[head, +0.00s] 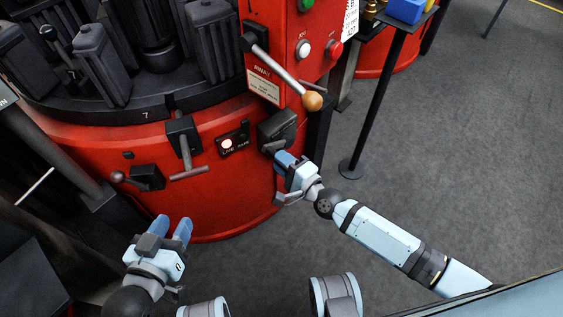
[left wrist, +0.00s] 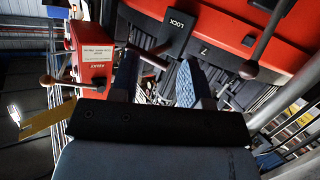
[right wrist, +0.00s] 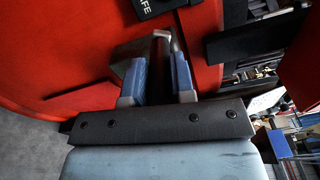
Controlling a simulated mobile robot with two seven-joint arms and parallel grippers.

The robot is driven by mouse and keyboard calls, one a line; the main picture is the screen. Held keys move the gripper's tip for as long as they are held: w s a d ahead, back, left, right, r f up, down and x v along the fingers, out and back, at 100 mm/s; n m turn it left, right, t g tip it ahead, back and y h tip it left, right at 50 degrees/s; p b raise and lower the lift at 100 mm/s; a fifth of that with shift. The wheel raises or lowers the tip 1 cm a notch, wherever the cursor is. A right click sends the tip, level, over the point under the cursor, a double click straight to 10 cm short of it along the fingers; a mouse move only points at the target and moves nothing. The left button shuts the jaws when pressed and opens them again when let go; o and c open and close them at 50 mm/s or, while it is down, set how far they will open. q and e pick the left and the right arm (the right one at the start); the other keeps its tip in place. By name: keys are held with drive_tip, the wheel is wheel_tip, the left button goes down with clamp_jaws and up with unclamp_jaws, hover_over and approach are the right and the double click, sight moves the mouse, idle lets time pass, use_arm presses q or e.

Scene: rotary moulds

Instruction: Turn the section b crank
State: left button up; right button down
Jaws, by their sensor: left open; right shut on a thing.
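A dark box-shaped mount (head: 279,128) sits on the right side of the red round base. A short grey bent crank handle (head: 272,147) comes out of it. My right gripper (head: 284,158) is at this handle. In the right wrist view the grey handle (right wrist: 163,36) stands between the two blue fingers, which are shut on it. I cannot read any section letter on it. My left gripper (head: 170,228) is open and empty, in front of the base and below the T-handle. Its spread fingers also show in the left wrist view (left wrist: 157,78).
A grey T-handle (head: 187,160) and a ball-ended lever (head: 128,180) are on the base's front. A lit indicator panel (head: 232,143) lies between the T-handle and the dark mount. A long lever with a wooden knob (head: 312,101) sticks out above. Floor to the right is clear beyond a post (head: 375,105).

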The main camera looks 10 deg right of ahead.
use_arm(q)
drive_tip(key=shift+f, duration=0.15)
use_arm(e)
drive_tip(key=shift+w+d+r, duration=0.1)
drive_tip(key=shift+r, duration=0.05)
use_arm(q)
drive_tip(key=shift+d, duration=0.1)
use_arm(e)
drive_tip(key=c, duration=1)
unclamp_jaws()
use_arm(q)
drive_tip(key=shift+w+r, duration=0.15)
drive_tip(key=shift+r, duration=0.35)
drive_tip(key=shift+s+a+f+g+y+p, duration=0.15)
drive_tip(key=shift+s+a+f+g+p, duration=0.15)
drive_tip(key=shift+f, duration=0.3)
drive_tip(key=shift+s+a+f+g+y+p, duration=0.15)
drive_tip(key=shift+a+f+g+p, duration=0.1)
drive_tip(key=shift+f, duration=0.35)
use_arm(e)
drive_tip(key=v, duration=1.4)
use_arm(q)
drive_tip(key=shift+s, duration=0.1)
